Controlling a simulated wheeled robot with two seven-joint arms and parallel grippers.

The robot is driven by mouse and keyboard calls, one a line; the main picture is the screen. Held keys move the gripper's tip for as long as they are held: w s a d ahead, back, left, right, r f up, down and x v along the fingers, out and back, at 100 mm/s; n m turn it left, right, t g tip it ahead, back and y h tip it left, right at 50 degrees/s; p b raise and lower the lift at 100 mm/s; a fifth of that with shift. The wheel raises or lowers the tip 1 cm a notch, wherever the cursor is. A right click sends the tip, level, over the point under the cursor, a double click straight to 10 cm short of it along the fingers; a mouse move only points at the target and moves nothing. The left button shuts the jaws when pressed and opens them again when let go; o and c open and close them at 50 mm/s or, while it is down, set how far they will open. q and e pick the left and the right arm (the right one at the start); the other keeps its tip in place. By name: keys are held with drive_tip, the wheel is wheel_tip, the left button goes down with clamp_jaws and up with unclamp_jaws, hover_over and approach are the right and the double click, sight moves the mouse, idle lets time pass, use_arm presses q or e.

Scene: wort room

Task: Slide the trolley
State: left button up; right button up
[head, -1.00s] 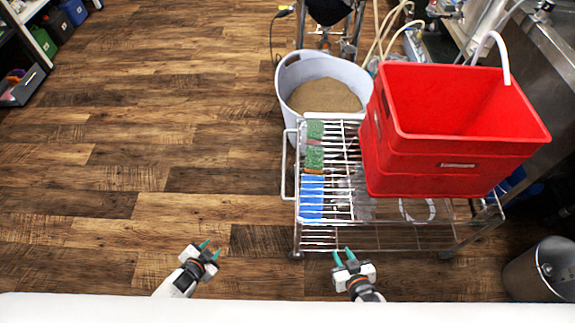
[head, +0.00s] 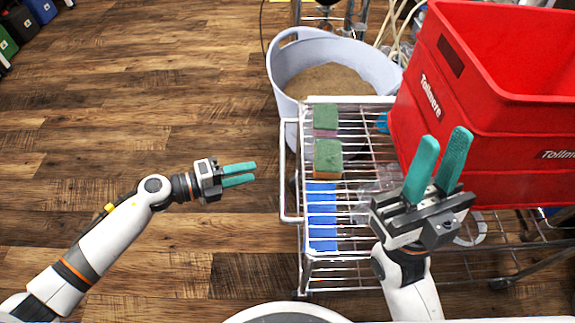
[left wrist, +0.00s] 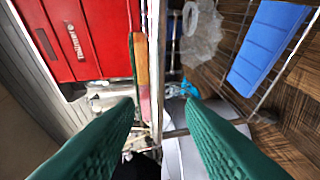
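The wire trolley (head: 365,268) stands right of centre in the head view, with its upright handle bar (head: 285,180) on its left side. My left gripper (head: 252,172) is open and empty, a short way left of the handle, its teal fingers pointing right. In the left wrist view my left fingers (left wrist: 165,110) are spread wide, with trolley wires between and beyond them. My right gripper (head: 442,150) is open and empty in front of the red crate, above the trolley's right part, and hides part of its shelf. I cannot tell whether it touches the crate.
Open wooden floor (head: 130,130) lies to the left.

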use_arm(q)
drive_tip(key=b+x, duration=0.2)
drive_tip(key=x, duration=1)
drive_tip(key=shift+b, duration=0.35)
drive_tip(key=shift+c, duration=0.3)
drive_tip(key=c, duration=0.6)
drive_tip(key=shift+s+f, duration=0.1)
drive_tip(key=shift+f, duration=0.05)
clamp_jaws()
